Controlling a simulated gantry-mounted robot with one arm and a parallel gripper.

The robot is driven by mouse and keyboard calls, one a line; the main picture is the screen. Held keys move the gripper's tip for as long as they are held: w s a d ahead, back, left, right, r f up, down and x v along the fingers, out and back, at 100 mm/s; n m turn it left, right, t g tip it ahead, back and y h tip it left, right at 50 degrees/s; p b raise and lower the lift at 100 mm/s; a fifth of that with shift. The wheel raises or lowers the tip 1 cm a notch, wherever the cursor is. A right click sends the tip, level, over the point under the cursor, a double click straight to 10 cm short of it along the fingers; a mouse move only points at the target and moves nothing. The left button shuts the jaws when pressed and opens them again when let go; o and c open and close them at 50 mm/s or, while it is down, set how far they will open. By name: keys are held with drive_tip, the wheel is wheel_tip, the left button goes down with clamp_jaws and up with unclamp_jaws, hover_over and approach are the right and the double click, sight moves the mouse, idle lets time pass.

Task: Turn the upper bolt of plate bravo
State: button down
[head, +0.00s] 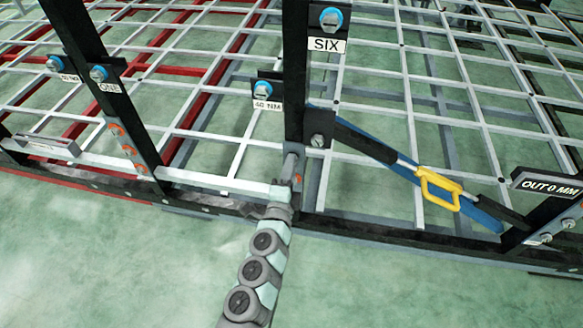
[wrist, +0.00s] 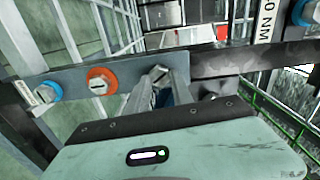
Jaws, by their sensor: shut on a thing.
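My gripper (wrist: 160,78) is shut on a metal bolt head (wrist: 158,71) in the wrist view. The bolt sits near the right end of a grey plate (wrist: 128,75) on a dark beam. An orange-collared bolt (wrist: 100,80) and a blue-collared bolt (wrist: 46,92) stand beside it on the left. I cannot read the name bravo in either view.
A bolt marked 40 NM (head: 263,89) and the SIX bolt (head: 331,18) are above my gripper. A blue brace with a yellow handle (head: 440,188) runs down to the right. The floor in front is clear.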

drive_tip(key=shift+r+m, duration=0.2)
drive_tip(key=shift+m, duration=0.3)
drive_tip(key=c, duration=1.6)
unclamp_jaws()
drive_tip(key=o, duration=0.3)
drive_tip(key=shift+s+a+f, duration=0.1)
drive_tip(key=shift+a, duration=0.15)
drive_tip(key=shift+o, duration=0.9)
drive_tip(key=shift+d, duration=0.1)
drive_tip(key=s+a+p, duration=0.1)
drive_tip(key=s+a, duration=0.1)
drive_tip(key=s, duration=0.8)
drive_tip(key=shift+s+p, duration=0.35)
drive_tip(key=shift+p, duration=0.05)
